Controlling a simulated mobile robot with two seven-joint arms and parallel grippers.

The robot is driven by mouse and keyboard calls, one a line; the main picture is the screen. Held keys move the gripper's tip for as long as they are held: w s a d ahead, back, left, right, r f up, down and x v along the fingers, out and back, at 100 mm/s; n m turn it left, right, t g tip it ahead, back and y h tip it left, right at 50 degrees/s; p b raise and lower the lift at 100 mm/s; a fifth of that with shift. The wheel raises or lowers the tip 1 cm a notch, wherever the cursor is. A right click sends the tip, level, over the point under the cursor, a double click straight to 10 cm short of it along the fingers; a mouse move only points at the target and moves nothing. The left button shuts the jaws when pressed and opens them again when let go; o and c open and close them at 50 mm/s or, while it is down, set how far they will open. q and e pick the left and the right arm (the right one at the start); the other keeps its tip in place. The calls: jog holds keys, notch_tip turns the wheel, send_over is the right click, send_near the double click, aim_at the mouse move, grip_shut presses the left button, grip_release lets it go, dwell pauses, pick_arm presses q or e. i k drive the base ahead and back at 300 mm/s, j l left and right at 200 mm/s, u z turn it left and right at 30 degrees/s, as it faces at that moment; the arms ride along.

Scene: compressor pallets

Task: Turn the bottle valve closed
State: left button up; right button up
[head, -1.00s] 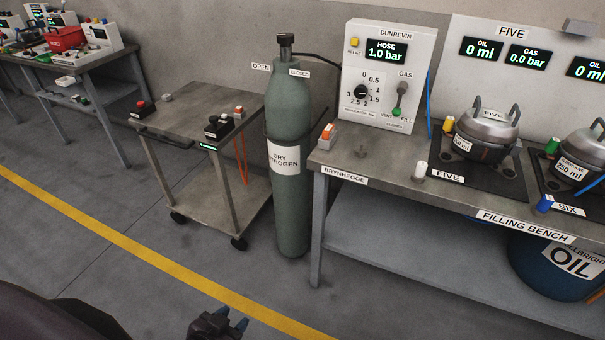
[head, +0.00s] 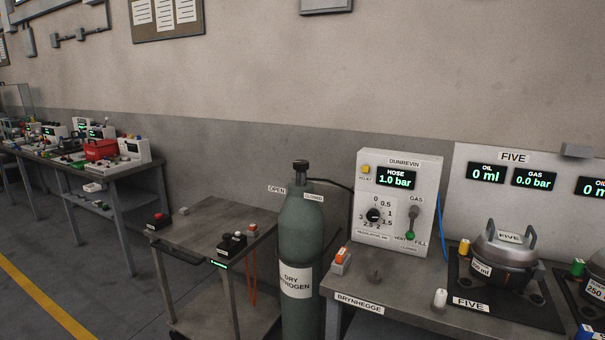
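The green gas bottle (head: 298,235), labelled as dry nitrogen, stands upright between the cart and the filling bench. Its dark valve (head: 301,170) is on top, with an OPEN tag (head: 277,190) on the left and a CLOSED tag (head: 313,197) on the right. I cannot tell from here how far the valve is turned. A hose runs from the valve towards the Dunrevin panel (head: 398,165), whose hose display (head: 396,179) reads 1.0 bar. Neither of my grippers shows in the head view now.
A metal cart (head: 208,226) with small switch boxes stands left of the bottle. The filling bench (head: 405,295) on the right bears a lidded pot (head: 505,250) at station five. Another bench (head: 60,163) with devices stands far left. Open floor lies at lower left.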

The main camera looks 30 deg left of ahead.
aim_at(300, 165)
jog(key=i+j+u, duration=0.2)
jog(key=j, duration=0.2)
jog(key=j+u, duration=0.15)
jog(key=j, duration=0.3)
jog(key=i+j+u, duration=0.2)
jog(key=j, duration=0.2)
jog(key=i+j+u, duration=0.2)
jog(key=j, duration=0.15)
jog(key=k, duration=0.05)
